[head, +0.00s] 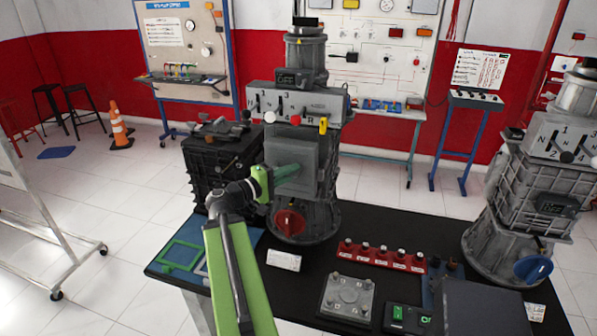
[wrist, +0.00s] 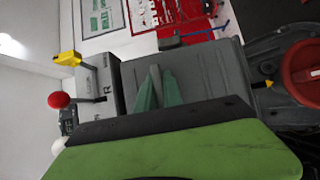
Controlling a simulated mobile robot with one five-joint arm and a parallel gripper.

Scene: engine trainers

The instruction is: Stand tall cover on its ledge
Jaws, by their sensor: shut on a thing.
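My gripper (head: 288,171) has green fingers and is shut on a dark grey rectangular plate, which looks like the tall cover (head: 306,151). The cover is upright against the front of the middle engine trainer (head: 322,215), below its lever panel and above its red knob.
The lever panel (head: 297,101) with coloured knobs is just above the cover, and the red knob (head: 289,222) below. A red block row (head: 383,256) and a grey plate with posts (head: 347,297) lie on the black table. A second trainer (head: 545,190) stands right.

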